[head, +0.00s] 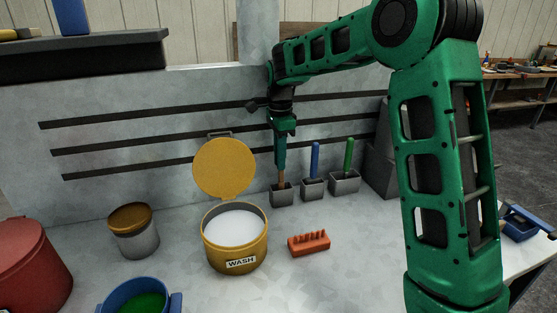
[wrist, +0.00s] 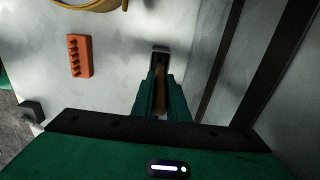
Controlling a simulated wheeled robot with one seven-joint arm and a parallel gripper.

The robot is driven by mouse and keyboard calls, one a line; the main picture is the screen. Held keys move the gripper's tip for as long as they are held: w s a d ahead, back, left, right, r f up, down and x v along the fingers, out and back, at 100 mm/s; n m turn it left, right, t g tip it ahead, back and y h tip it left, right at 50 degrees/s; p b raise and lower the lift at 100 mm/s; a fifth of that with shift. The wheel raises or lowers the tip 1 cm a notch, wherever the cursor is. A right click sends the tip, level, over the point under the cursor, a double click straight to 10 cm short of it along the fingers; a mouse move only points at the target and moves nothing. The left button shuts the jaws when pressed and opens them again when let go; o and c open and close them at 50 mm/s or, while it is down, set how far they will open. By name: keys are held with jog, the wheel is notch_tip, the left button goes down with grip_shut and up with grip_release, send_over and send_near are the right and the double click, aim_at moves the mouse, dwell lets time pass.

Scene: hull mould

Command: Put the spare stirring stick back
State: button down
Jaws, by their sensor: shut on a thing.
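A brown stirring stick (head: 282,180) is upright, with its lower end at the mouth of the leftmost small grey holder (head: 282,198). My gripper (head: 280,168) points down above that holder and is shut on the stick's upper part. In the wrist view the stick (wrist: 160,76) shows between the fingers of my gripper (wrist: 160,84), in line with the dark opening of the holder (wrist: 160,49). How deep the stick's end sits is hidden. A blue stick (head: 315,158) and a green stick (head: 349,155) stand in the two grey holders to the right.
An open yellow WASH tub (head: 236,264) with white contents and a raised lid (head: 224,168) stands left of the holders. An orange pegged block (head: 309,243) lies in front. A lidded pot (head: 134,236), blue bucket (head: 120,290) and red container (head: 32,262) stand further left.

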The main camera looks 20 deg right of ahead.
jog(key=shift+f, duration=0.1)
dwell(0.3)
jog(key=shift+f, duration=0.45)
jog(key=c, duration=1.7)
grip_release()
jog(key=shift+o, duration=0.2)
jog(key=shift+r, duration=0.1)
